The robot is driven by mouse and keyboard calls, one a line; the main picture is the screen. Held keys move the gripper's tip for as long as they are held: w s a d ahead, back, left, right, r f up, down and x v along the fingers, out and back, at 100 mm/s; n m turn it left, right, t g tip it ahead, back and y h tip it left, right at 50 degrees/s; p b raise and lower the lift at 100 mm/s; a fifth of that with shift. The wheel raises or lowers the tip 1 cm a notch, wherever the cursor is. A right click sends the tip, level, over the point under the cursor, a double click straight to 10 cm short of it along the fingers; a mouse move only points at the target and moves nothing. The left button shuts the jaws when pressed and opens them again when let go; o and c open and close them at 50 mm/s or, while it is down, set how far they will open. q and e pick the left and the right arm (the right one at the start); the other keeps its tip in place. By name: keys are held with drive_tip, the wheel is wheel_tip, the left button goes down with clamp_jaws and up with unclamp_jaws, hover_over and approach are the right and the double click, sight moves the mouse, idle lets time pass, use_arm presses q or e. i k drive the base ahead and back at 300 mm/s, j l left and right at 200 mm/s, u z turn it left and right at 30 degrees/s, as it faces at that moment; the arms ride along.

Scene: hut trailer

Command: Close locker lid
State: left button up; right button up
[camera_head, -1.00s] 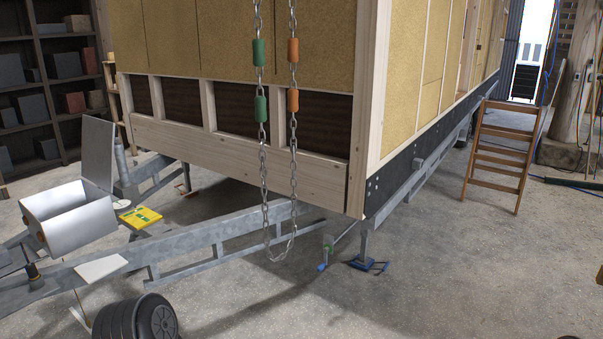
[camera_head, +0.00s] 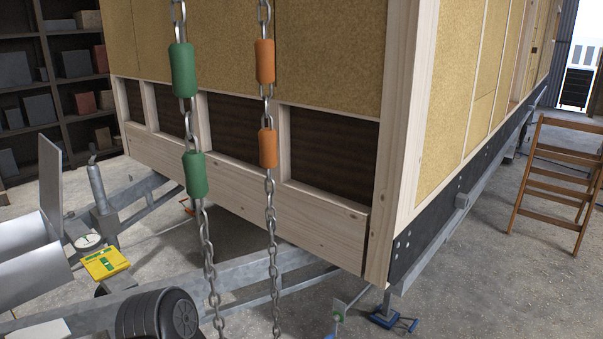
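The box's front left part is out of view. Neither of my grippers shows in the head view.
A black wheel (camera_head: 158,316) and the galvanised drawbar (camera_head: 250,278) lie low ahead. A yellow case (camera_head: 105,263) sits beside the locker. A wooden stepladder (camera_head: 560,175) stands right on open floor.

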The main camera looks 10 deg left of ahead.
sight(50, 156)
drive_tip(key=i+l+u, duration=0.1)
drive_tip(key=i+u, duration=0.35)
drive_tip(key=i+l+u, duration=0.15)
drive_tip(key=u, duration=0.25)
drive_tip(key=i+l+u, duration=0.6)
drive_tip(key=u, duration=0.3)
drive_tip(key=i+l+u, duration=0.15)
drive_tip(key=l+u, duration=0.25)
drive_tip(key=l, duration=0.2)
drive_tip(key=i+l+u, duration=0.1)
drive_tip(key=l+u, duration=0.35)
drive_tip(key=i+u, duration=0.2)
drive_tip(key=u, duration=0.3)
drive_tip(key=i+l+u, duration=0.2)
drive_tip(key=u, duration=0.25)
drive_tip(key=i+l+u, duration=0.25)
drive_tip(key=i+l, duration=0.6)
drive_tip(key=l, duration=0.15)
